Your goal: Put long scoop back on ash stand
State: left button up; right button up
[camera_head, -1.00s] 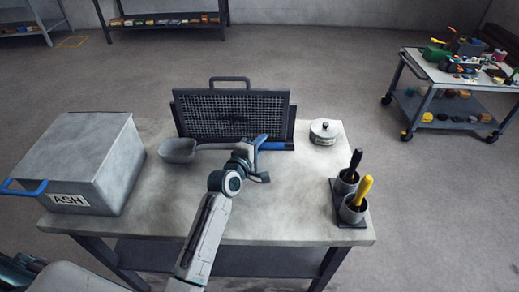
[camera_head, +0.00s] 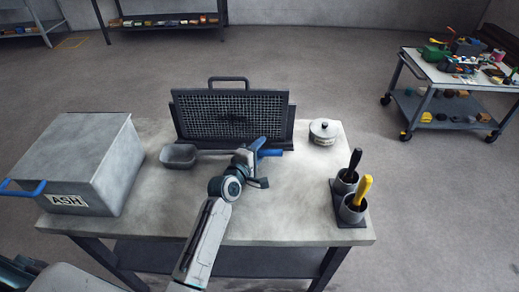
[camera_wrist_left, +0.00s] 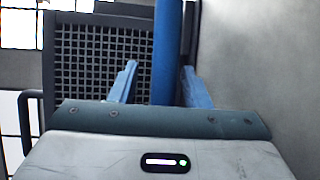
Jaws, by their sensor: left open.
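The long scoop lies across the table in front of the dark mesh-backed stand (camera_head: 230,113). Its grey pan (camera_head: 179,155) is on the left, and its blue handle end (camera_head: 274,153) is on the right. I cannot tell whether the scoop rests on the stand's base or on the tabletop. My left gripper (camera_head: 262,160) is open at the handle. In the left wrist view, the blue handle (camera_wrist_left: 167,45) runs between its two parted fingers (camera_wrist_left: 160,85), and the mesh panel (camera_wrist_left: 95,60) is behind. My right gripper is not in view.
A grey box labelled ASH (camera_head: 85,160) with a blue handle stands at the table's left. A small lidded pot (camera_head: 323,132) is at the back right. Two cups with a black and a yellow handle (camera_head: 362,188) stand at the right edge. The front right tabletop (camera_head: 285,215) is clear.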

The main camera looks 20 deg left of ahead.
pick_arm(q)
jog(key=v, duration=1.2)
jog(key=shift+b, duration=0.35)
